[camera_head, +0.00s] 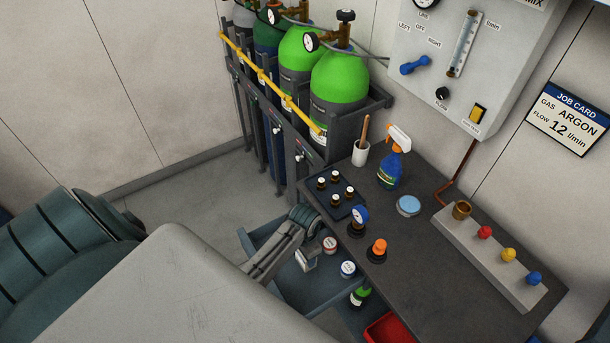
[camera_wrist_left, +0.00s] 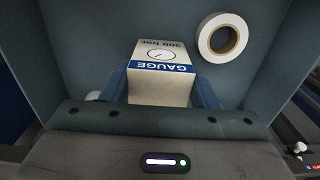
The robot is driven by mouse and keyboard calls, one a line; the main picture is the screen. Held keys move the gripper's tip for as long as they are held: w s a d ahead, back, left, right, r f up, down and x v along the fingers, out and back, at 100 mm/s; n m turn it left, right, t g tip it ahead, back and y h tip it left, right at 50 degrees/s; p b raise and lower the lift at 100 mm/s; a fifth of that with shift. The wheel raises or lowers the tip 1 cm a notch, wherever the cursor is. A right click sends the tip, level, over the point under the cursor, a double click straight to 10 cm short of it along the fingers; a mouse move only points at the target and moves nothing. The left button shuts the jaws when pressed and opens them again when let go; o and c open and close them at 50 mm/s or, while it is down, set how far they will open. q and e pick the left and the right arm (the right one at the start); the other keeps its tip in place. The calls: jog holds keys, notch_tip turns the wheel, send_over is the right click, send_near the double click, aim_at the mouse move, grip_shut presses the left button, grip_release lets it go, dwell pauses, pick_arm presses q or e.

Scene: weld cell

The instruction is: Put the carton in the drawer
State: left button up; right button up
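The carton (camera_wrist_left: 160,72), a white box with a blue band reading GAUGE and 300 bar, sits between the two blue fingers of my left gripper (camera_wrist_left: 165,88) in the left wrist view. The fingers flank it closely on both sides. Behind it are the blue-grey floor and walls of the open drawer (camera_wrist_left: 80,40). In the head view the drawer (camera_head: 258,238) is pulled out beside the dark bench, and my left wrist reaches over it, hiding most of the carton. I cannot tell whether the carton touches the drawer floor. My right gripper is out of view.
A white tape roll (camera_wrist_left: 222,38) lies in the drawer, near the carton. The bench (camera_head: 430,265) holds a tray of small bottles (camera_head: 345,209), a spray bottle (camera_head: 391,172) and a knob block (camera_head: 495,262).

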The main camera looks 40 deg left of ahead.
pick_arm(q)
jog(key=o, duration=0.4)
jog(key=shift+o, duration=0.2)
jog(key=shift+r, duration=0.1)
jog(key=shift+r, duration=0.25)
notch_tip(320, 180, up, 12)
jog(key=b, duration=0.3)
jog(key=shift+f, duration=0.2)
